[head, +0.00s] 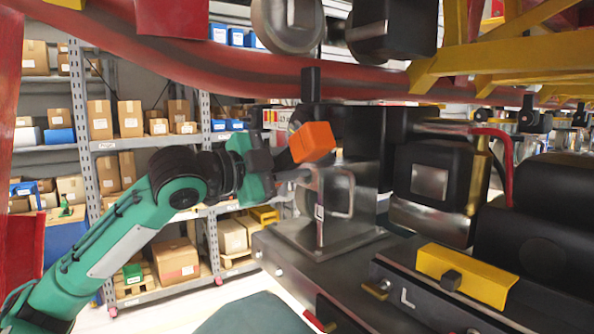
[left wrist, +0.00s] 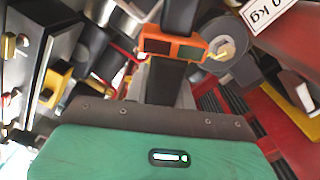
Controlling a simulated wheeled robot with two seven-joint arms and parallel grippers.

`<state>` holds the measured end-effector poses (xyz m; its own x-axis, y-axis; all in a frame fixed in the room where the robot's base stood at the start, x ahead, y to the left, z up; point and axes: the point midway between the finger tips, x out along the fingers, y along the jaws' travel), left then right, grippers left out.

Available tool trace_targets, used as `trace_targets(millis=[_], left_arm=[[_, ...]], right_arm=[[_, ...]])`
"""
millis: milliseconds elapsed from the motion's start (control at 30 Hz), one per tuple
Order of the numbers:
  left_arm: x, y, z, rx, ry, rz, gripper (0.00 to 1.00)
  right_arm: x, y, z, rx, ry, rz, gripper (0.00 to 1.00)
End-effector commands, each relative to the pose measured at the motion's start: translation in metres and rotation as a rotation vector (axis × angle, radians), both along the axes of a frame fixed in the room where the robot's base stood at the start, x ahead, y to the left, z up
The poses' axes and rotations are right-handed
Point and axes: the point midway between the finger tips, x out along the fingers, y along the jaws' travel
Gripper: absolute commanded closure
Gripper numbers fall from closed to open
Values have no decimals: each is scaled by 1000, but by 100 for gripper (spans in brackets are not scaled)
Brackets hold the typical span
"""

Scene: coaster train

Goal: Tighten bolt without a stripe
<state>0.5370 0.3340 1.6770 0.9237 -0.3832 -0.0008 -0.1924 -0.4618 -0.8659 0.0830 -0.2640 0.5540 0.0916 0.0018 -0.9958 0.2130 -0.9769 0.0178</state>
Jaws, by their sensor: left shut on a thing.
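My left gripper (head: 285,160) comes in from the left and is shut on an orange-and-black tool (head: 312,142). The tool's orange block stands out beyond the jaws, in front of a dark machine part. In the left wrist view the orange block (left wrist: 172,47) has two dark windows, and a dark shaft runs down from it. A dark bolt head (head: 452,280) sits on the front of a yellow plate. A brass-coloured bolt (head: 378,288) is on the dark block left of it. Both are apart from the tool. I cannot make out stripes on either. My right gripper is not in view.
A metal bracket (head: 335,205) with a square opening stands close to the tool. A red curved beam (head: 250,65) and yellow frame (head: 500,55) hang overhead. Black machine housings (head: 540,235) crowd the right. Shelves with boxes (head: 130,118) stand behind my arm.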

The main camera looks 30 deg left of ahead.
Motion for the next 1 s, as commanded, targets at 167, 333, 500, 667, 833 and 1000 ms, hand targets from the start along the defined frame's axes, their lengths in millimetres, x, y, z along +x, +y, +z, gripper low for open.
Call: trace_targets(millis=[167, 333, 500, 667, 833, 1000], left_arm=[[13, -5, 5, -2, -6, -1, 100], [28, -12, 5, -3, -6, -2, 100], [32, -13, 3, -1, -8, 1, 100], [32, -15, 5, -1, -8, 0, 100], [32, -16, 5, -1, -8, 0, 100], [32, -16, 5, -1, -7, 0, 100]], right_arm=[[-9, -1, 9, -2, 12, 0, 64], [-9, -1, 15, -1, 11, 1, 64], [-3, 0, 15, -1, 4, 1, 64], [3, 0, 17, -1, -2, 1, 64], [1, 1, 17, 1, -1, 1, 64], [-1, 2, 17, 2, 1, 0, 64]])
